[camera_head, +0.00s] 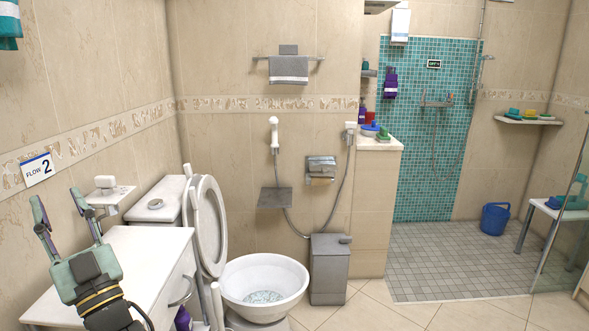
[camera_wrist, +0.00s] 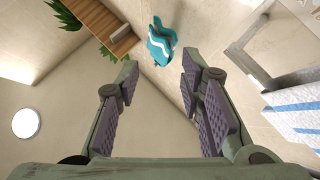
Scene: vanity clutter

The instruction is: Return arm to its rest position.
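My gripper (camera_head: 66,215) is at the lower left of the head view, raised in front of the white vanity cabinet (camera_head: 140,245), with its fingers pointing up. Its two fingers are spread apart with nothing between them. The wrist view shows the same open fingers (camera_wrist: 163,85) with purple-grey pads, facing the upper walls and ceiling. The gripper appears apart from the cabinet and the wall, though the exact distance is hard to tell. The arm below the wrist is mostly cut off by the frame.
A wall dispenser (camera_head: 107,190) is close to my gripper. A teal towel (camera_wrist: 160,42) hangs in the wrist view.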

